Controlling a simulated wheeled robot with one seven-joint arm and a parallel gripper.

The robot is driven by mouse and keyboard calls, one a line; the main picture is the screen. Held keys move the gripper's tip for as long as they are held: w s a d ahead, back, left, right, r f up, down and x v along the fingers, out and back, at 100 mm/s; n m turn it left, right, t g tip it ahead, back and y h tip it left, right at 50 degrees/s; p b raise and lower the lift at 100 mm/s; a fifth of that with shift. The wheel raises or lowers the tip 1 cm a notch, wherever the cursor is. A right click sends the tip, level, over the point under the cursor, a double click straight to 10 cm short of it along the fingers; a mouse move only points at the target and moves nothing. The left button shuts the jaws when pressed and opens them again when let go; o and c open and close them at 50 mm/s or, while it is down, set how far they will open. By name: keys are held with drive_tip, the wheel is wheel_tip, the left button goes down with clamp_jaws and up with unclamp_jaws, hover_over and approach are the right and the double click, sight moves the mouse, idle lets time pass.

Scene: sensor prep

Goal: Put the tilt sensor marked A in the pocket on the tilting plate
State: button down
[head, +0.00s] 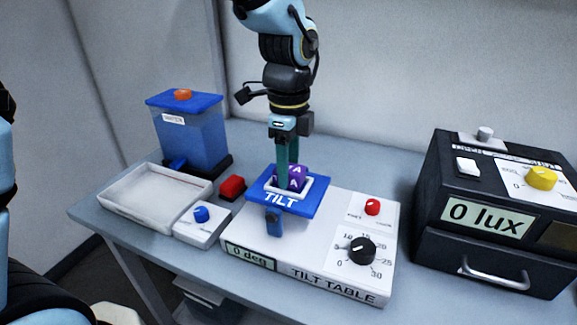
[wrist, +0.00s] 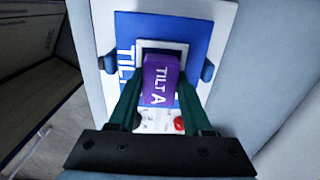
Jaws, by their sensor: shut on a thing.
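The tilt sensor marked A is a purple block (head: 292,177) with white lettering. In the wrist view the sensor (wrist: 160,80) reads "TILT A" and sits between my fingers. My gripper (head: 287,182) points down and is shut on it. The blue tilting plate (head: 315,200) lies level on the tilt table (head: 262,240), whose display reads "0 deg". The pocket is a white-rimmed square (head: 304,193) on the plate. The sensor is over or in this pocket; I cannot tell whether it touches the floor of the pocket.
The tilt table has a black dial (head: 362,251) and a red button (head: 372,207). A white tray (head: 155,197), a blue-knobbed box (head: 201,215), a red block (head: 231,187) and a water tank (head: 190,135) stand left. A black "0 lux" box (head: 490,180) stands right.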

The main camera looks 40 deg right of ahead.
drive_tip(key=shift+f, duration=0.2)
idle(0.5)
drive_tip(key=shift+c, duration=1.3)
unclamp_jaws()
drive_tip(key=shift+o, duration=1.2)
drive_tip(key=shift+r, duration=0.1)
wheel_tip(320, 180, up, 8)
drive_tip(key=p, duration=0.7)
